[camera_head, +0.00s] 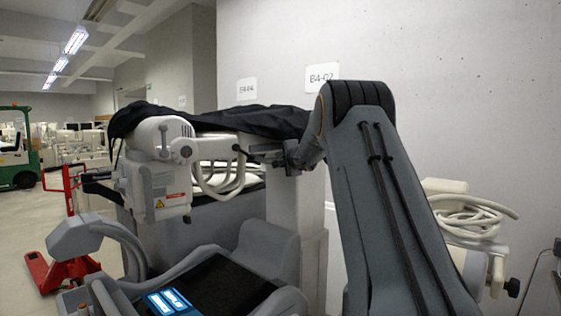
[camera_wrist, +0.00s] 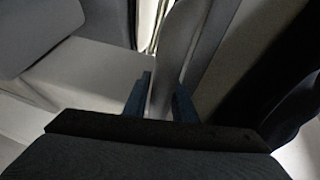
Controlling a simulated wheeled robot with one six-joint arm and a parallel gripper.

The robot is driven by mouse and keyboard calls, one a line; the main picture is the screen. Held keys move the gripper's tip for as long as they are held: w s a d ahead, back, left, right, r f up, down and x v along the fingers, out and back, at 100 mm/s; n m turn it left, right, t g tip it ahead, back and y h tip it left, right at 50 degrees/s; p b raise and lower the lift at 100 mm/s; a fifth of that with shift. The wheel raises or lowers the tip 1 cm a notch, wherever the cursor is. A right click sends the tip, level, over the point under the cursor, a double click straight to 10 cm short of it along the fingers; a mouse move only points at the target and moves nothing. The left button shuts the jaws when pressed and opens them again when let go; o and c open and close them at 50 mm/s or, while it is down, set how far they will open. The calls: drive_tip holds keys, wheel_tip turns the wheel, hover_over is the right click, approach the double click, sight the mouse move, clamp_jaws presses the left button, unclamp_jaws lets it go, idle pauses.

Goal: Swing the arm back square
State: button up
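A pale equipment arm with a boxy white head (camera_head: 160,160) stands left of centre in the head view, its round joint on top and a warning label on its side. My gripper (camera_head: 262,157) is at the end of my large grey arm, beside the pale column behind that head. In the wrist view, the blue fingers of my gripper (camera_wrist: 161,100) stand on either side of a light grey bar (camera_wrist: 178,50). The bar fills the gap and appears to touch both fingers. I cannot tell for certain which part of the equipment the bar belongs to.
A black cover (camera_head: 225,119) drapes over the cart behind. Looped pale hoses hang at its front, and another hose coil (camera_head: 470,215) lies at the right. A concrete wall (camera_head: 450,90) closes the back. A red pallet jack (camera_head: 60,265) and a green forklift (camera_head: 18,150) stand left.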

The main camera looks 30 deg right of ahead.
clamp_jaws()
drive_tip(key=shift+d, duration=0.1)
